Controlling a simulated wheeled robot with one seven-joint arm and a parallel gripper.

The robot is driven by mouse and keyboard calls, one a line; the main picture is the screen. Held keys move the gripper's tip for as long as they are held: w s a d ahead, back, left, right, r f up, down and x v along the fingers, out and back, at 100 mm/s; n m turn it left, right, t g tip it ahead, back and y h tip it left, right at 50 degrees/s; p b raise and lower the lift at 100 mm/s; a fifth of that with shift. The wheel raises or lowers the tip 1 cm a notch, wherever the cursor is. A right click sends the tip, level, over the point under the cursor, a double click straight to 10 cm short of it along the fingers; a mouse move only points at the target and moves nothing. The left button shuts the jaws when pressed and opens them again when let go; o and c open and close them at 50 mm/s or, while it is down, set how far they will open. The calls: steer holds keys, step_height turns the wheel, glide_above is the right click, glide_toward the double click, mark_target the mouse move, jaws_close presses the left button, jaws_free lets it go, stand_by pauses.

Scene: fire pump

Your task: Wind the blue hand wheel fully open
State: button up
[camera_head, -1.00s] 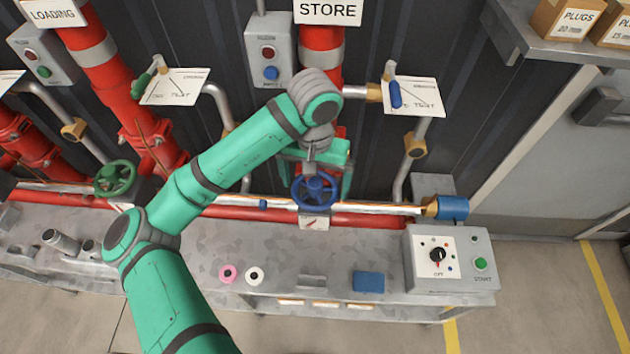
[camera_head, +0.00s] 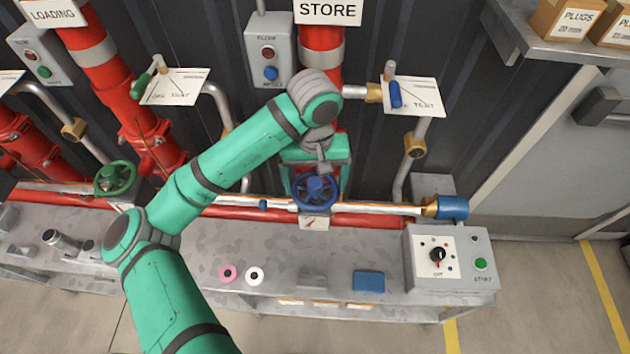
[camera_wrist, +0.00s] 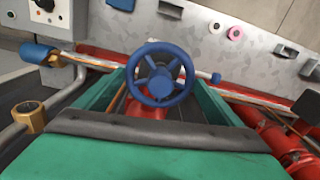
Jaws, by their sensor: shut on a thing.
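The blue hand wheel (camera_head: 316,190) sits on the pipe below the STORE sign in the head view. It also shows in the middle of the wrist view (camera_wrist: 161,88), with its spokes and hub plain to see. My gripper (camera_head: 318,168) is at the far side of the wheel, at its upper rim, and is shut on it. The fingertips are small in the head view and the exact contact is partly hidden.
A green hand wheel (camera_head: 116,178) stands to the left on its own pipe. A control box (camera_head: 450,258) is on the bench at the right. A blue block (camera_head: 368,281) and two rings, pink (camera_head: 228,273) and white (camera_head: 254,275), lie on the bench. A gauge plate (camera_head: 313,223) sits just below the wheel.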

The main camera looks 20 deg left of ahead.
steer(key=n, duration=0.3)
steer(key=shift+n, duration=0.4)
steer(key=shift+n, duration=0.7)
steer(key=n, duration=0.4)
steer(key=shift+n, duration=1.3)
